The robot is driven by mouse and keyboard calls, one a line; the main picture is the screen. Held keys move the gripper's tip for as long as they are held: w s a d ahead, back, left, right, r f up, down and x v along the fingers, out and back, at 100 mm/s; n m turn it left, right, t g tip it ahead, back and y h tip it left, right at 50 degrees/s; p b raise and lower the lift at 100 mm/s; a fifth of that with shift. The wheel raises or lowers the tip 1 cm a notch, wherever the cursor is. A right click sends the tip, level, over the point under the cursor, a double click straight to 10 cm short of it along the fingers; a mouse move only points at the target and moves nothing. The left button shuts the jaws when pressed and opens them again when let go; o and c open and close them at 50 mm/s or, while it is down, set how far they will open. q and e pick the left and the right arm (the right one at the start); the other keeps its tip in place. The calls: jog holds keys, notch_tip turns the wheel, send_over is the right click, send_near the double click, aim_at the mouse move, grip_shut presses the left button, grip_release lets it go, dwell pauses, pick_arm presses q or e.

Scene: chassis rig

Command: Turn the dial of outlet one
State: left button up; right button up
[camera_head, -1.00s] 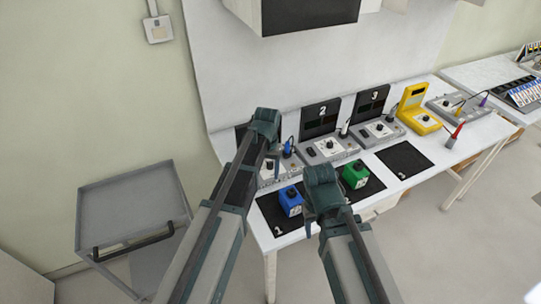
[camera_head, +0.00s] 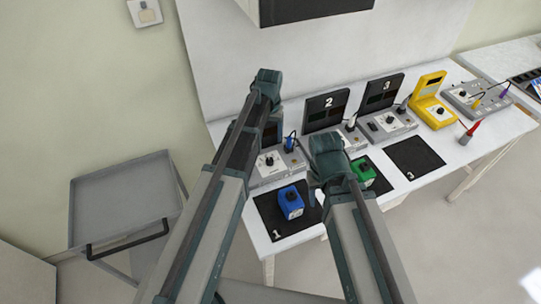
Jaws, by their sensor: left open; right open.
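Outlet one is the leftmost grey box (camera_head: 275,166) on the bench, with a dark panel behind it. Its dial (camera_head: 268,160) shows as a small dark knob on a white face. My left arm covers the left part of the unit and its panel number. My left gripper (camera_head: 268,78) is above and behind the unit, apart from the dial, with its fingers hard to make out. My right gripper (camera_head: 322,160) is above the bench in front of outlet two, covering part of it, and nothing shows held in it.
A blue box (camera_head: 291,203) stands on mat 1 (camera_head: 272,222), and a green box (camera_head: 363,172) is partly behind my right gripper. Outlet three (camera_head: 388,122) and a yellow device (camera_head: 433,112) stand further right. Mat 3 (camera_head: 414,157) is bare. A grey cart (camera_head: 125,200) stands left.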

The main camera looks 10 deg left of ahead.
aim_at(270, 160)
pick_arm(q)
notch_tip(270, 160, down, 14)
jog(key=b, duration=1.3)
jog(key=shift+b, duration=0.35)
pick_arm(e)
notch_tip(270, 160, down, 14)
jog(key=shift+r, duration=0.1)
pick_arm(q)
jog(key=shift+r, duration=0.1)
grip_shut()
